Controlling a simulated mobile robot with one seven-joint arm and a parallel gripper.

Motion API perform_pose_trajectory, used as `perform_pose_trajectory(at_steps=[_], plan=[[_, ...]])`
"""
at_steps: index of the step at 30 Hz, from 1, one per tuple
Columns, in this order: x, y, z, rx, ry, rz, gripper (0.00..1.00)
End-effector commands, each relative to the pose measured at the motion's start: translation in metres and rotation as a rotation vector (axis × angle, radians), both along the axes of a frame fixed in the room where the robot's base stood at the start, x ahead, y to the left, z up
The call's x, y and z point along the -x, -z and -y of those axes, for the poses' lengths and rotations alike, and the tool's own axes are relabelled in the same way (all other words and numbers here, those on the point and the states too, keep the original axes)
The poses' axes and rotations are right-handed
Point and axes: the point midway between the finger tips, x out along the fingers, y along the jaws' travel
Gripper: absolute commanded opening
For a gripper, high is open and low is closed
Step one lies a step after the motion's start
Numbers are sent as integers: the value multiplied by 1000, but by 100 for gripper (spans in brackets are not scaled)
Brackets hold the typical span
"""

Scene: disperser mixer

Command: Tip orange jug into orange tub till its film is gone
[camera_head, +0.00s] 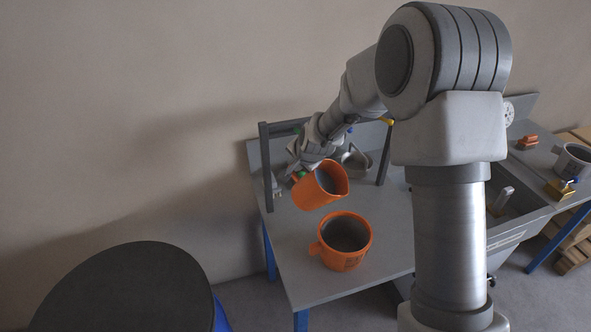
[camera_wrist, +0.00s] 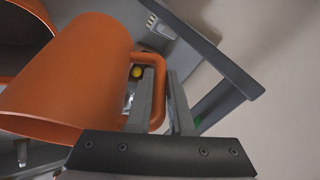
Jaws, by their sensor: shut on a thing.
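The orange jug (camera_head: 318,188) is in the air, tilted, above and a little behind the orange tub (camera_head: 344,244). Its grey inside shows in the head view; I cannot tell whether that is film or bare wall. In the wrist view the jug (camera_wrist: 75,80) fills the left side. My gripper (camera_wrist: 162,100) is shut on the jug's handle (camera_wrist: 157,88). In the head view my gripper (camera_head: 297,176) is partly hidden behind the jug. The tub stands upright on the grey table and has dark grey contents. In the wrist view part of the tub (camera_wrist: 22,35) shows at the upper left.
The grey table (camera_head: 308,283) has free room left and in front of the tub. A dark grey frame (camera_head: 266,170) stands behind the jug. A sink (camera_head: 510,215) is at the right. A grey pot (camera_head: 574,160) and an orange block (camera_head: 527,142) stand further right.

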Motion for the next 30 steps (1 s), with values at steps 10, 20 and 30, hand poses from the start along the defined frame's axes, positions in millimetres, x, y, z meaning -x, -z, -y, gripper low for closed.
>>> perform_pose_trajectory(at_steps=[10,20,30], plan=[[0,-3,4,-64,3,49,0],[3,-8,8,-134,4,103,0],[7,-12,14,-228,3,166,0]])
